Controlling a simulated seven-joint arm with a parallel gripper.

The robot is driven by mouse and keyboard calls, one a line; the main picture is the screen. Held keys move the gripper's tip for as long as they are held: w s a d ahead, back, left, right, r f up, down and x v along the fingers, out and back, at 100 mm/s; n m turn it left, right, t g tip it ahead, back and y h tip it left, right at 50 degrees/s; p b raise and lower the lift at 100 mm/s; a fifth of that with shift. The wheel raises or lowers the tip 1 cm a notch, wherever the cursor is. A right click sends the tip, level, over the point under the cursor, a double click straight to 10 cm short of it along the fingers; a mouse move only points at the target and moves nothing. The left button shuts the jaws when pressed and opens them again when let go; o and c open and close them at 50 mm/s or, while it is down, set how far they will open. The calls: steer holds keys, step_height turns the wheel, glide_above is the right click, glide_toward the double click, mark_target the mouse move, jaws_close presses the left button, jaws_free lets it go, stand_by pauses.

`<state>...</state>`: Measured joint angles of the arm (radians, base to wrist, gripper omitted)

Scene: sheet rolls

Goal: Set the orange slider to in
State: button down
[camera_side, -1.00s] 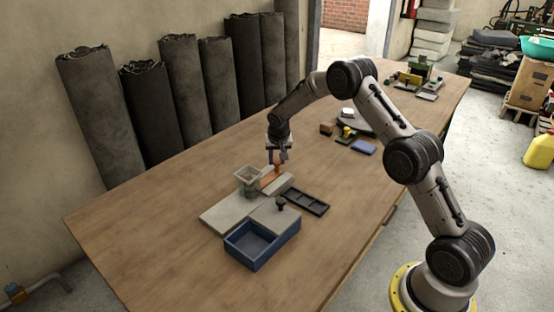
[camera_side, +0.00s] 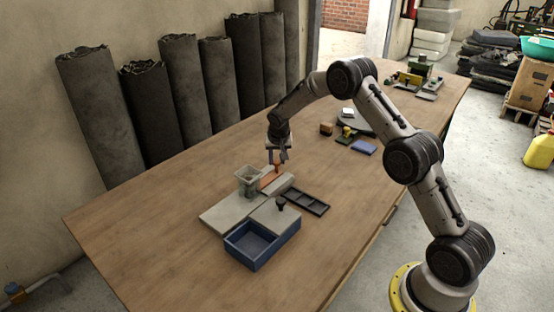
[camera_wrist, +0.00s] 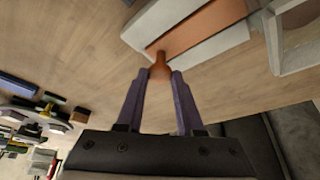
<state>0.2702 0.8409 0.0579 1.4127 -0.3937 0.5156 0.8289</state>
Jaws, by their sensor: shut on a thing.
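The orange slider (camera_side: 268,181) lies in a grey housing beside the grey hopper (camera_side: 248,179) in the side view. In the wrist view the orange slider (camera_wrist: 205,28) is a flat strip between pale rails, with a round orange knob (camera_wrist: 160,68) at its near end. My gripper (camera_side: 278,158) is above this end of the slider, pointing down. In the wrist view my gripper (camera_wrist: 160,76) has its two fingers closed on either side of the knob, shut on it. The fingertips partly hide the knob's sides.
A blue open box (camera_side: 262,245) stands at the front of the grey base plate (camera_side: 222,212). A black divided tray (camera_side: 307,201) lies to the right, near a black knob (camera_side: 281,202). Small blocks and a blue pad (camera_side: 363,147) lie farther back. The table's left part is clear.

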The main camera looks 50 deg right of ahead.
mark_target(270, 178)
steer(key=shift+a, duration=1.95)
steer(key=c, duration=0.5)
jaws_free()
steer(key=shift+c, duration=0.2)
steer(key=v, duration=1.4)
